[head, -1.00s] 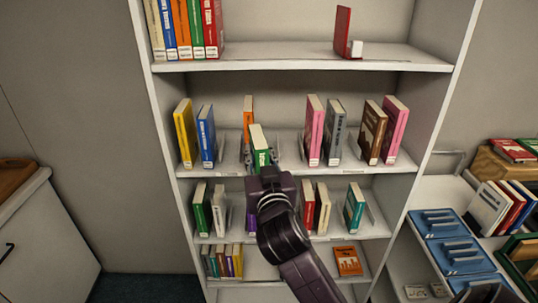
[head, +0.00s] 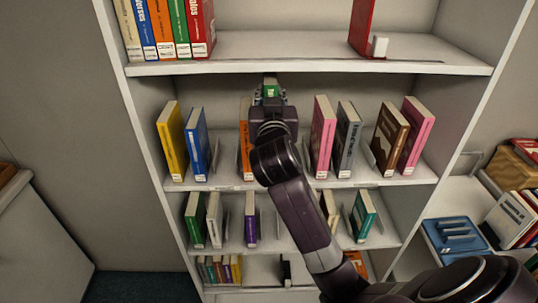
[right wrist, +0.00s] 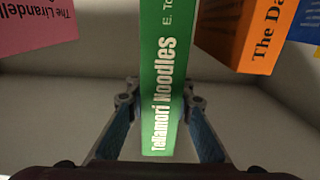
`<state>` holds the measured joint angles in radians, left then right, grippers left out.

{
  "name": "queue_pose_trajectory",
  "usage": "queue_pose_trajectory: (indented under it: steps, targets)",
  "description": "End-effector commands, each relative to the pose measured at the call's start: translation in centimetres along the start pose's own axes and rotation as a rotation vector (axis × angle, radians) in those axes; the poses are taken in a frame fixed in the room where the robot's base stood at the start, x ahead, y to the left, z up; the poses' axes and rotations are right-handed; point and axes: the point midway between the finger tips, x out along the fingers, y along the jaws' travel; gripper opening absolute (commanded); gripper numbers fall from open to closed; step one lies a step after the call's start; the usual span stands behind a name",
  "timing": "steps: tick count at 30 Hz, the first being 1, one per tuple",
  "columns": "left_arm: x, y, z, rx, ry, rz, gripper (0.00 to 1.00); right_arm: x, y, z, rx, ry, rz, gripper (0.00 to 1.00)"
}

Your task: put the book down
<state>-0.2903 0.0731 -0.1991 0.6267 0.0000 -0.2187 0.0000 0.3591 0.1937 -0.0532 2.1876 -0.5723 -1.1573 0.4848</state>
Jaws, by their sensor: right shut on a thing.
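My right gripper (head: 270,97) is shut on a green book (head: 271,90), titled "Tellamori Noodles" in the right wrist view (right wrist: 163,75). In that view its blue-padded fingers stand on both sides of the spine. In the head view the gripper is at the middle shelf (head: 225,182), high in its opening, just below the shelf above. Most of the book is hidden behind the gripper. An orange book (head: 245,140) stands just left of my arm, partly hidden; it shows at the right of the wrist view (right wrist: 245,35). My left gripper is out of view.
Yellow (head: 172,140) and blue (head: 197,145) books stand left on this shelf. Pink (head: 322,137), grey (head: 347,140), brown (head: 390,140) and another pink book (head: 415,137) stand right. The upper shelf's edge (head: 300,69) runs close above the gripper. A cart with blue trays (head: 455,236) stands right.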

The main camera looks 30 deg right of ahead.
Motion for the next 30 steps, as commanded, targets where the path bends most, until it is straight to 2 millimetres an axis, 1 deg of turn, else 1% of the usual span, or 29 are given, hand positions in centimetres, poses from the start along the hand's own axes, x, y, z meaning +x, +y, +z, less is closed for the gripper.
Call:
queue_pose_trajectory:
  steps: [2, 5, 7, 9, 12, 15, 17, 20, 24, 27, 30]
  targets:
    - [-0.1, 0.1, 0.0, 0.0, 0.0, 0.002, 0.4, 0.0, 0.0, 0.2, -0.001, 0.002, 0.0, 0.0]
    - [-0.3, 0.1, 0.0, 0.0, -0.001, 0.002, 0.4, 0.0, 0.0, 1.5, -0.005, -0.003, 0.001, 0.0]
    - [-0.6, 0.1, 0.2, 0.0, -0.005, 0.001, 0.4, 0.0, 0.0, 2.8, -0.006, -0.004, 0.0, 0.0]
    - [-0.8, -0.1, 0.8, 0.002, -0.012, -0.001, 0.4, 0.0, 0.1, 4.1, -0.006, -0.003, 0.001, 0.0]
    - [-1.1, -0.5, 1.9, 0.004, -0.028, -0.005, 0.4, 0.0, 0.0, 5.5, -0.004, 0.0, 0.0, 0.0]
    - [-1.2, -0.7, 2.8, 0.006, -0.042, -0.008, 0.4, 0.0, 0.0, 6.2, -0.002, 0.002, 0.001, 0.0]
    - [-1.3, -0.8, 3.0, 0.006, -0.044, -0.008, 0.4, 0.0, 0.0, 7.0, -0.003, 0.0, 0.0, 0.0]
    - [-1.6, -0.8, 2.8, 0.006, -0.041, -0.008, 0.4, 0.0, 0.1, 8.5, -0.005, -0.001, 0.001, 0.0]
    - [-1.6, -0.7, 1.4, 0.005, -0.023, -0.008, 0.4, 0.0, 0.0, 9.8, -0.002, 0.002, 0.0, 0.0]
    - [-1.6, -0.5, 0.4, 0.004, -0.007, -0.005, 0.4, 0.0, 0.0, 9.9, 0.0, 0.003, 0.0, 0.0]
    - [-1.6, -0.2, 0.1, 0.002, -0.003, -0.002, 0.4, 0.0, 0.0, 9.9, 0.0, 0.003, 0.0, 0.0]
